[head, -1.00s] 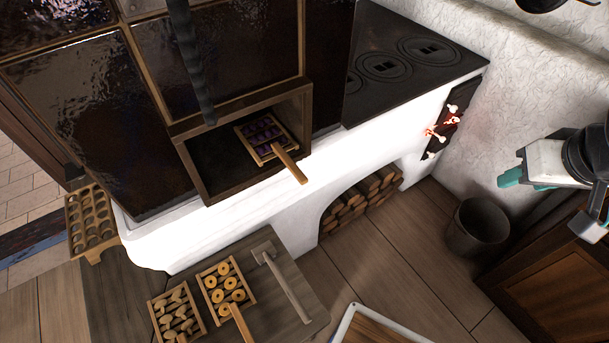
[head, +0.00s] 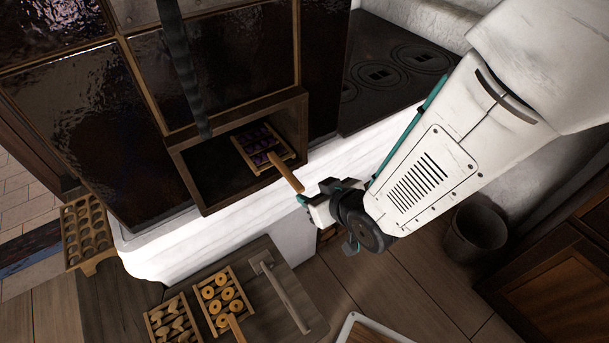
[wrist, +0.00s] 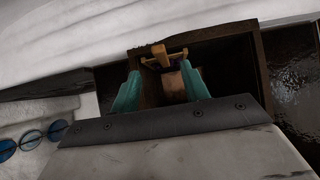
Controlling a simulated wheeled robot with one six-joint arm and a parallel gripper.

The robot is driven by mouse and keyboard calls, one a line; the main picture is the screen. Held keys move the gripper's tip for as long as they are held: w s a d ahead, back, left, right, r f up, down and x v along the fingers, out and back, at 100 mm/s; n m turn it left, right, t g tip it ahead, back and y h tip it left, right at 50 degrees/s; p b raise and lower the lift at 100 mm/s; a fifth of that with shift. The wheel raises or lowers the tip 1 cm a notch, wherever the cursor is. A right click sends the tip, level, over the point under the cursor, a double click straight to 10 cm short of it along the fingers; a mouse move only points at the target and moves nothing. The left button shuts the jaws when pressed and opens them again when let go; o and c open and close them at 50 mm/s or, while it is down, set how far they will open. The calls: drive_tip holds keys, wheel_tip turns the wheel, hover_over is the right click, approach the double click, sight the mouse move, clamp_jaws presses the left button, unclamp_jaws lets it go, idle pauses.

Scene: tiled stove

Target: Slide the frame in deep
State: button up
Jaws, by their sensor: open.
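The wooden frame (head: 254,143), holding several dark purple pieces, lies at the right side of the open stove niche (head: 205,198). Its handle (head: 287,173) sticks out past the niche's front edge. My gripper (head: 304,200) is beside the handle's outer end, with my arm reaching in from the right. In the wrist view, the gripper's two teal fingers (wrist: 160,92) are apart, with the handle (wrist: 160,54) showing just beyond and between them. The frame's far part is largely hidden there. I cannot tell whether a finger touches the handle.
A bench below holds a frame of ring-shaped pieces (head: 218,295), a frame of sliced pieces (head: 172,322) and a hammer-like tool (head: 285,292). A wooden rack with round holes (head: 86,231) stands left. A dark rod (head: 184,70) hangs before the niche. A bucket (head: 475,232) stands right.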

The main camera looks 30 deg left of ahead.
sight(299, 186)
drive_tip(key=shift+x, duration=3.9)
drive_tip(key=shift+c, duration=0.5)
clamp_jaws()
drive_tip(key=shift+w+a, duration=0.1)
